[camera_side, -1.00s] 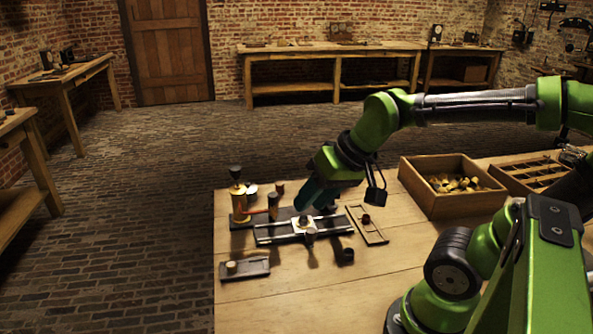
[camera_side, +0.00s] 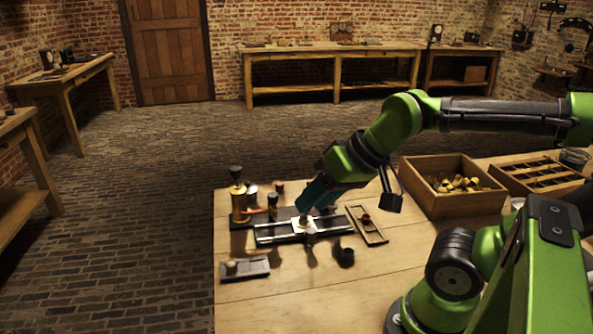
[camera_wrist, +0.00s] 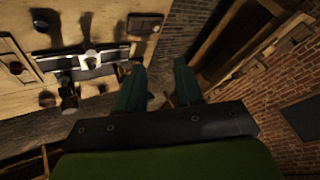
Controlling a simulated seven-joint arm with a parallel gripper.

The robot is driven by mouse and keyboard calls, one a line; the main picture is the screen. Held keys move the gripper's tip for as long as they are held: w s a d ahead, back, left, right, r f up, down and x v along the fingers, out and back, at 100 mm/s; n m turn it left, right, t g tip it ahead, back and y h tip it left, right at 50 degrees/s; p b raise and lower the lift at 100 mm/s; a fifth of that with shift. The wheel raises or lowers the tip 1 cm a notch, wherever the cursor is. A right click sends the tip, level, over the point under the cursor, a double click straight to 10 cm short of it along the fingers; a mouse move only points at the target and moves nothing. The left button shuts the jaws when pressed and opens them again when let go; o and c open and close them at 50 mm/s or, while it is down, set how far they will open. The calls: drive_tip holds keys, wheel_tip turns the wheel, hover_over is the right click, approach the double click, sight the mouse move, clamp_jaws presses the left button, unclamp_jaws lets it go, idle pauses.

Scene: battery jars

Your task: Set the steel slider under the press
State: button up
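The steel slider (camera_side: 302,224) is a pale block with a small knob, sitting on the twin-rail track (camera_side: 268,240) in the side view. It also shows on the rails in the wrist view (camera_wrist: 90,60). My gripper (camera_side: 306,206) is tilted just above and behind it. In the wrist view my two green fingers (camera_wrist: 160,66) are apart, with nothing between them, to the right of the slider. A dark upright post (camera_side: 272,206), possibly part of the press, stands behind the rails. I cannot tell clearly which part is the press.
A brass burner-like column (camera_side: 239,208) stands left of the post. A tray with a red-brown knob (camera_side: 366,219) lies right of the rails. A dark cup (camera_side: 346,256) and a small grey tray (camera_side: 258,266) are in front. A wooden crate (camera_side: 442,202) stands at the right.

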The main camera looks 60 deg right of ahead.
drive_tip(key=shift+o, duration=1.3)
drive_tip(key=shift+f, duration=0.1)
drive_tip(key=shift+o, duration=0.5)
drive_tip(key=w+d+f+m+g+h, duration=0.1)
drive_tip(key=w+d+f+g, duration=0.1)
drive_tip(key=w+d+g, duration=0.2)
drive_tip(key=w+d, duration=0.2)
drive_tip(key=d, duration=0.1)
drive_tip(key=shift+w+d+f+m, duration=0.15)
drive_tip(key=shift+w+f+m, duration=0.1)
drive_tip(key=shift+m, duration=0.15)
drive_tip(key=m+g+h, duration=0.1)
drive_tip(key=g, duration=0.2)
hover_over(311, 230)
wheel_tip(311, 230, down, 17)
drive_tip(key=shift+r, duration=0.15)
clamp_jaws()
